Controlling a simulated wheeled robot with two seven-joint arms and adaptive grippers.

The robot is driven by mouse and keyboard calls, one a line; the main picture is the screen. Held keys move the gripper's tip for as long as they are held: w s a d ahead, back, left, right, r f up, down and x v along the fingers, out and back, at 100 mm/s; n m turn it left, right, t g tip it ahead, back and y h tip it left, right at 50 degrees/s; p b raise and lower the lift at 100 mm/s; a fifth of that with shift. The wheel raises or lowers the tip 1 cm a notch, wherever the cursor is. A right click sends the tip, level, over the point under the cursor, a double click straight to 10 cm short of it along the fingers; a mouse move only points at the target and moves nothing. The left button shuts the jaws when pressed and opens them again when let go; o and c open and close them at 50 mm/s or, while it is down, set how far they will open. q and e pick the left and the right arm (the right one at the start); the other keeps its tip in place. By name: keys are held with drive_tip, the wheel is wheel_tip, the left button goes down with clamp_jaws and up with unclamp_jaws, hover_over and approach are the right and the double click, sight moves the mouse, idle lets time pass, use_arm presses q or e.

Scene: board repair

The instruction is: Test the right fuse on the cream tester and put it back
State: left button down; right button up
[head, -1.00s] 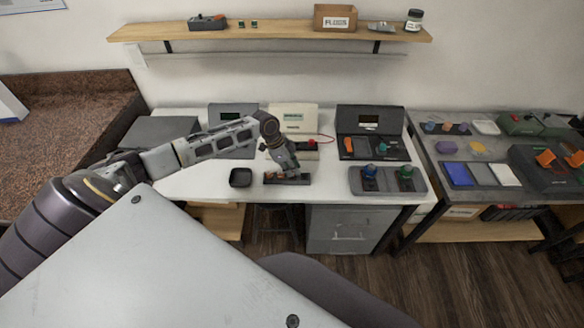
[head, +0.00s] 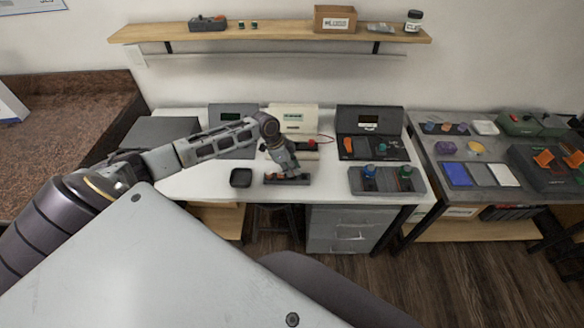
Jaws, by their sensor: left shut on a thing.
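The cream tester (head: 293,113) stands at the back middle of the white table, its small screen lit. In front of it is a part with a red knob (head: 311,145). A dark fuse block (head: 272,181) with small reddish parts lies near the table's front edge. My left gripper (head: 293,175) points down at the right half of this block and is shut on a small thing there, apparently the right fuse. The fingers hide most of it, and I cannot tell whether it is seated or lifted. My right gripper is not in view.
A small black tray (head: 241,178) sits just left of the fuse block. A grey stand with blue and green knobs (head: 387,188) is to the right. Free table shows left of the tray.

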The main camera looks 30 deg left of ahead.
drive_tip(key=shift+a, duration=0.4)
use_arm(q)
drive_tip(key=shift+f, duration=0.2)
drive_tip(key=shift+f, duration=0.15)
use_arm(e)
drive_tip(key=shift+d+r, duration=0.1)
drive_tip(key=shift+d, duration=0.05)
use_arm(q)
drive_tip(key=shift+f, duration=0.1)
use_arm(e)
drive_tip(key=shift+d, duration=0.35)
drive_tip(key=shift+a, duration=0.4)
use_arm(q)
drive_tip(key=shift+f+p, duration=0.1)
drive_tip(key=shift+p, duration=0.25)
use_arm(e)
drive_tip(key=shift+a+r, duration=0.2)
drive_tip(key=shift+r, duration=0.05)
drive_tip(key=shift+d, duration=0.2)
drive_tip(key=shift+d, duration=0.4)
